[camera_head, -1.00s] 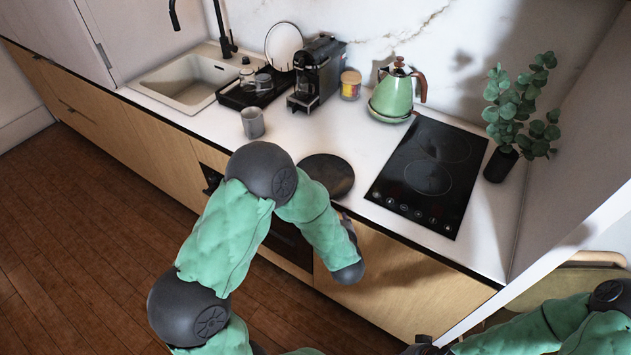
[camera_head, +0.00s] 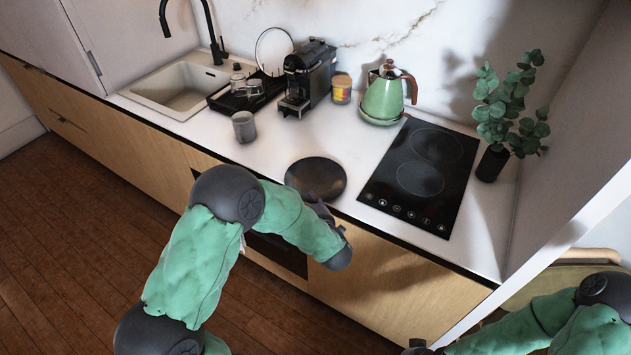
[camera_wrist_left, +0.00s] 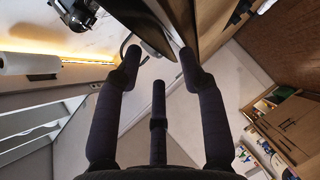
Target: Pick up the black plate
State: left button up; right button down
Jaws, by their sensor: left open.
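The black plate (camera_head: 316,178) lies flat on the white counter near its front edge, left of the hob. My left gripper (camera_head: 322,212) is at the counter's front edge, just in front of the plate's near right side; its fingers are small and partly hidden by my wrist. In the left wrist view my left gripper (camera_wrist_left: 160,54) is open and its fingers are spread, with nothing clearly held between them. I cannot tell which dark surface there is the plate.
A black hob (camera_head: 421,177) lies right of the plate. A potted plant (camera_head: 493,162) is at the right wall.

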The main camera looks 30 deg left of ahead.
aim_at(299, 190)
pick_arm(q)
jog(key=x, duration=0.2)
jog(key=b+x, duration=0.1)
jog(key=x, duration=0.2)
jog(key=shift+d+f, duration=0.15)
jog(key=shift+f, duration=0.2)
grip_shut()
jog(key=shift+r, duration=0.1)
